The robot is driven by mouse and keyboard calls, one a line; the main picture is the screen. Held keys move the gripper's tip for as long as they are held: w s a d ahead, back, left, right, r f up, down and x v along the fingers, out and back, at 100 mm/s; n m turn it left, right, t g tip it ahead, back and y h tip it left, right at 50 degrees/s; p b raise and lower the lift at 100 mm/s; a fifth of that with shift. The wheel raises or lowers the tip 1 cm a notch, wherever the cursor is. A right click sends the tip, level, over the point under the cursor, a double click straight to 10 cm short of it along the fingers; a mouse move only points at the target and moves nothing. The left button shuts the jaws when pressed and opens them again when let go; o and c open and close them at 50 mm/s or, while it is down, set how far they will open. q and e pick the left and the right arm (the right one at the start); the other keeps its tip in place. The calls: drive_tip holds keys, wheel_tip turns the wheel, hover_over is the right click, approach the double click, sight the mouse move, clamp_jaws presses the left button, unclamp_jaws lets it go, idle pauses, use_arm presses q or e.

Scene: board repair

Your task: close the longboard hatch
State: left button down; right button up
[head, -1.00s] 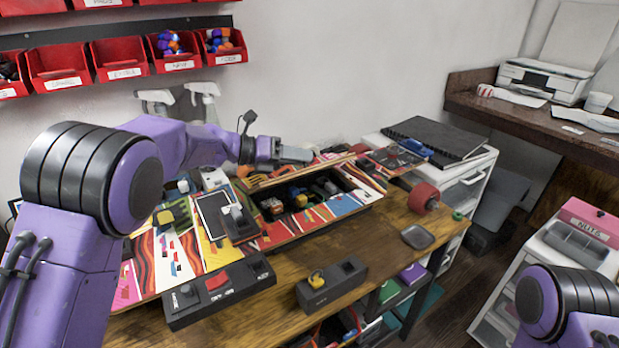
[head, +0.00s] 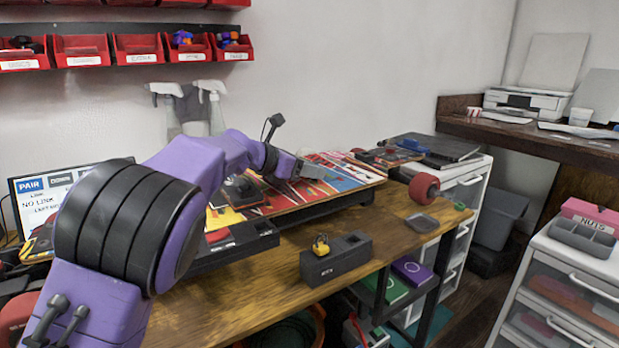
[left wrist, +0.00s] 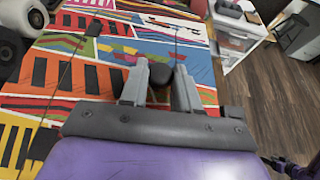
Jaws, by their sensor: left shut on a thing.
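The longboard (head: 350,180), with a bright striped and patterned deck, lies along the workbench. Its deck top looks covered, with no dark opening showing in the head view. The hatch (left wrist: 125,50) seems to lie about level with the deck in the left wrist view, but I cannot tell whether it is fully seated. My left gripper (head: 308,172) is low over the deck. In the left wrist view its fingers (left wrist: 160,82) are shut on a dark rounded knob (left wrist: 160,72) on the patterned surface. My right gripper is out of view.
A black block with a yellow part (head: 322,246) stands at the bench's front. A red wheel (head: 424,187) and a grey dish (head: 421,223) sit at the right end. A laptop screen (head: 60,195) stands at the left.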

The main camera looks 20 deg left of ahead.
use_arm(q)
drive_tip(key=shift+f, duration=0.2)
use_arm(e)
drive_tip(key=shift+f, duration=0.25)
use_arm(q)
drive_tip(key=c, duration=0.8)
unclamp_jaws()
drive_tip(key=shift+c, duration=0.2)
drive_tip(key=shift+r, duration=0.15)
